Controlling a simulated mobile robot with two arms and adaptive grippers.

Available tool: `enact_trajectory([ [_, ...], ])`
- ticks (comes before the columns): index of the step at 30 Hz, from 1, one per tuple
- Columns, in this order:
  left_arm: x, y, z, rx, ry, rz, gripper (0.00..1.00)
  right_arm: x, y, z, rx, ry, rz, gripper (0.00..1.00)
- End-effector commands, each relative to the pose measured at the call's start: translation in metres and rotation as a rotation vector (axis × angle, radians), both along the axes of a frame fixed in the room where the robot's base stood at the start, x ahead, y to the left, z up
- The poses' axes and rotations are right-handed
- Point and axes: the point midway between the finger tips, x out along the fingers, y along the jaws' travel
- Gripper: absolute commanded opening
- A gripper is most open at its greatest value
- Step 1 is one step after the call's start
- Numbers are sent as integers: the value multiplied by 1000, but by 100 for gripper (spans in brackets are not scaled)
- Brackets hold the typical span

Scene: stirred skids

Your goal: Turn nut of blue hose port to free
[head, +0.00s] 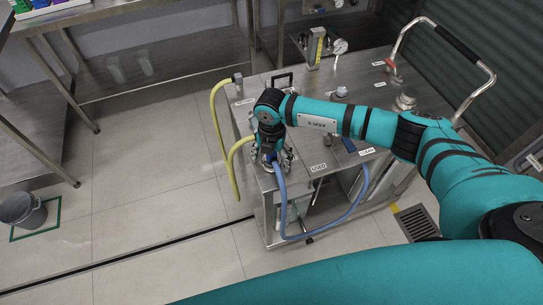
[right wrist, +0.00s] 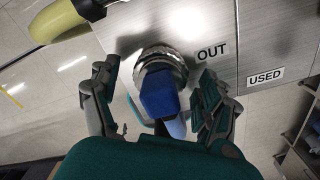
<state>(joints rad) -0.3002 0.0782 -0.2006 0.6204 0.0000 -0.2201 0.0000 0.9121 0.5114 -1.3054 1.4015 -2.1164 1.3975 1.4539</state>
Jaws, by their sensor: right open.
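The blue hose (head: 281,205) loops down the front of the steel skid cart (head: 395,115), between the port under my right gripper and a second end near the right corner. In the right wrist view its blue fitting (right wrist: 158,95) sits in a round metal nut (right wrist: 165,58) beside the label OUT. My right gripper (right wrist: 160,85) is open, with one finger on each side of the fitting. I cannot tell whether the fingers touch the nut. In the head view my right gripper (head: 272,160) points down at the cart's left front corner and hides most of the port.
A yellow hose (head: 215,120) hangs along the cart's left side; its fitting (right wrist: 58,20) is close to my gripper's left finger. A gauge (head: 340,46) and a push handle (head: 455,42) rise from the cart. A bucket (head: 22,210) stands far left.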

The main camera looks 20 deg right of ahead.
Motion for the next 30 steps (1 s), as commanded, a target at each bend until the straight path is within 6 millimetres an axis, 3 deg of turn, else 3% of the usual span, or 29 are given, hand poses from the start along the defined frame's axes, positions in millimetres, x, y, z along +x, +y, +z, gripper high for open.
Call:
enact_trajectory([
  [9,1,1,0,1,0,0,40,0,0,-3,0,0,0,78],
  [22,1,2,0,2,0,0,40,0,0,-2,0,0,0,22],
  [30,1,2,-4,2,0,0,40,1,0,-3,0,-1,37,22],
])
